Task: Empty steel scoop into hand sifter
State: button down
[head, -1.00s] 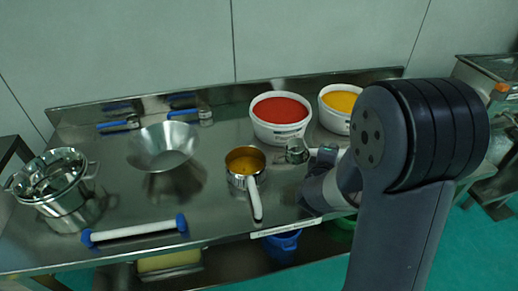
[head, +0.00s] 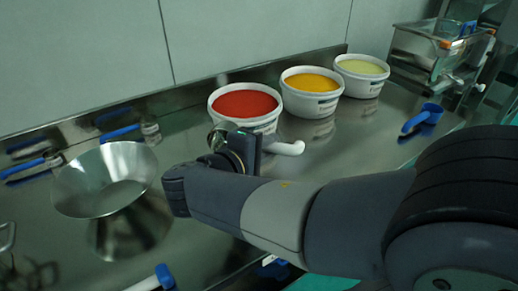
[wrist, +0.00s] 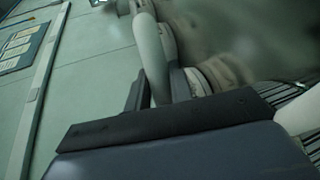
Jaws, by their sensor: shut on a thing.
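My gripper (head: 252,150) is in front of the red tub in the head view, and my arm crosses the lower right of that picture. It is shut on the white handle of the steel scoop (head: 288,148), which sticks out to the right of the jaws. In the wrist view the pale handle (wrist: 152,50) runs up past the dark jaws (wrist: 150,95). The scoop's bowl is hidden or too unclear to make out, so its contents cannot be told. Only a steel loop (head: 8,238), probably of the hand sifter on the pot, shows at the left edge.
A steel funnel bowl (head: 105,180) stands left of my gripper. Tubs of red (head: 246,122), orange (head: 312,104) and pale yellow (head: 360,84) powder line the back. A blue scoop (head: 422,117) lies right. Blue-handled tools lie back left; a blue-ended bar (head: 160,280) is near the front.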

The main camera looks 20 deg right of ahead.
jog(key=r+p, duration=0.1)
jog(key=p, duration=0.1)
jog(key=shift+w+d+g+p, duration=0.15)
jog(key=shift+g+p, duration=0.15)
jog(key=shift+p, duration=0.1)
jog(key=g+y+p, duration=0.1)
jog(key=p, duration=0.2)
jog(key=n+g+y+p, duration=0.1)
jog(key=p, duration=0.3)
jog(key=shift+w+d+r, duration=0.2)
jog(key=shift+w+r, duration=0.15)
jog(key=n+g+y+p, duration=0.1)
jog(key=g+y+p, duration=0.1)
jog(key=p, duration=0.6)
jog(key=r+n+g+y+p, duration=0.1)
jog(key=g+y+p, duration=0.1)
jog(key=g+p, duration=0.3)
jog(key=w+n+g+y+p, duration=0.1)
jog(key=g+y+p, duration=0.1)
jog(key=p, duration=1)
jog(key=shift+d+r+g+y+p, duration=0.2)
jog(key=shift+g+y+p, duration=0.15)
jog(key=shift+g, duration=0.45)
